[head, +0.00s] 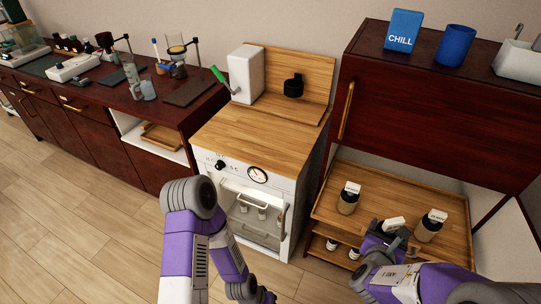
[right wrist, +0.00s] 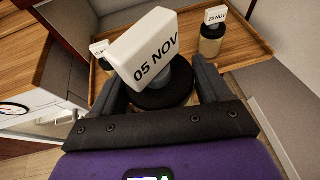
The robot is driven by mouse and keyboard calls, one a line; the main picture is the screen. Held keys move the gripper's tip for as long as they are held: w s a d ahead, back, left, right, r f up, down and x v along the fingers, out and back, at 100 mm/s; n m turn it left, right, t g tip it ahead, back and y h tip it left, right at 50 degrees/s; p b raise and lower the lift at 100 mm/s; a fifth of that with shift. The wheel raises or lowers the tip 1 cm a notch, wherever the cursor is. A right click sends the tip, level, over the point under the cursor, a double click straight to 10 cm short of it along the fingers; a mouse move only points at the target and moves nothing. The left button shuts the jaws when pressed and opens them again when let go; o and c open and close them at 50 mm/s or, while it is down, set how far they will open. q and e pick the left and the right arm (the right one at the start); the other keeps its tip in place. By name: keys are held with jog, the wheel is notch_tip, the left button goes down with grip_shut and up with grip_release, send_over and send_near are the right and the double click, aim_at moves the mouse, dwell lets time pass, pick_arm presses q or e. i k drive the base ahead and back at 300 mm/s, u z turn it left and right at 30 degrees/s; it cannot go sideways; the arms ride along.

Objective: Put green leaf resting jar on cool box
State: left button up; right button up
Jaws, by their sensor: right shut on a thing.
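My right gripper (head: 390,238) is shut on a jar with a dark lid and a white tag (right wrist: 147,47) reading "05 NOV". The jar is at the wooden shelf tray; whether it touches the tray is hidden. Two similar tagged jars stand on the tray, one to the left (head: 347,203) and one to the right (head: 428,230), whose tag reads "25 NOV" in the right wrist view (right wrist: 211,40). No green leaf shows clearly on any jar. A blue "CHILL" sign (head: 403,29) stands on the dark red cabinet (head: 430,115). My left gripper (head: 262,296) is low, at the bottom edge.
The wooden tray (head: 325,207) lies below the cabinet's overhanging front. A blue cup (head: 455,45) stands on the cabinet top. A white oven unit (head: 250,200) with a wooden top is to the left. A cluttered dark counter (head: 120,95) runs farther left.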

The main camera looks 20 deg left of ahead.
aim_at(270, 147)
jog(key=u, duration=0.4)
jog(key=k, duration=0.9)
jog(key=u, duration=0.55)
jog(key=i, duration=1.1)
jog(key=z, duration=0.5)
jog(key=i, duration=0.9)
jog(key=z, duration=0.1)
